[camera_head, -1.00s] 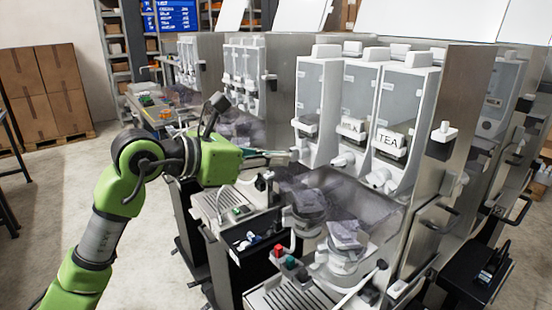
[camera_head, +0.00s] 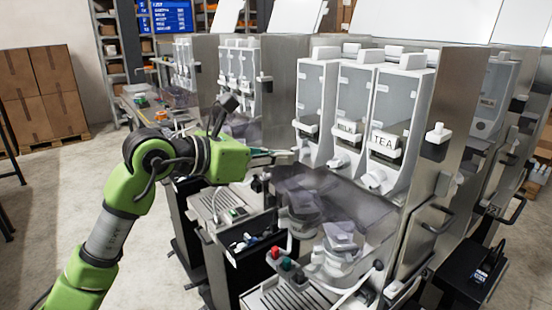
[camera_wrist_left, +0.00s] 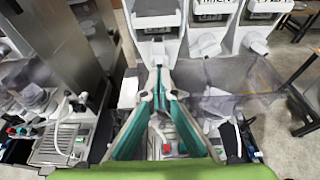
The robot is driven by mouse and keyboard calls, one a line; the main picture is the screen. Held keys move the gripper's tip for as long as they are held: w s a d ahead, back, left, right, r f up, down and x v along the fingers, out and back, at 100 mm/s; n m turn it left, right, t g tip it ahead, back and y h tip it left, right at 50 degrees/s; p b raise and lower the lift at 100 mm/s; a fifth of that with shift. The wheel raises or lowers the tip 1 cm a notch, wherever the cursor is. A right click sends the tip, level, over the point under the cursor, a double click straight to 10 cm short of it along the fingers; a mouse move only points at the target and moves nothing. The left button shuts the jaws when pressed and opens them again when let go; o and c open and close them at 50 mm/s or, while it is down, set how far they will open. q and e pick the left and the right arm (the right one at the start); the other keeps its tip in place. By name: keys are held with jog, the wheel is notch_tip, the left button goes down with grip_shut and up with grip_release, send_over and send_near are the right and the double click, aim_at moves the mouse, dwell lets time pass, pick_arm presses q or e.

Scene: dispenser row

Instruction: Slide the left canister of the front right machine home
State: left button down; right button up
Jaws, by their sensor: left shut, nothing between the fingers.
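The front right machine holds three white canisters with clear fronts. Its left canister (camera_head: 312,95) stands upright beside the middle one labelled MILK (camera_head: 351,100) and the right one labelled TEA (camera_head: 390,105). How far in the left canister sits, I cannot tell. My left gripper (camera_head: 291,153) is shut and empty, its tips by the lower front of the left canister. In the left wrist view, the gripper (camera_wrist_left: 159,70) points at the white bottom part of the left canister (camera_wrist_left: 156,20). Whether the tips touch it is unclear. My right gripper is not in view.
A smoky clear cover (camera_head: 345,200) with mixing bowls juts out below the canisters. A drip tray (camera_head: 285,298) and coloured knobs (camera_head: 279,257) are lower down. Another machine (camera_head: 240,75) stands behind to the left. Cardboard boxes (camera_head: 40,95) stand against the wall; the left floor is open.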

pick_arm(q)
jog(key=shift+w+d, duration=0.8)
jog(key=shift+d, duration=0.35)
jog(key=shift+a, duration=0.1)
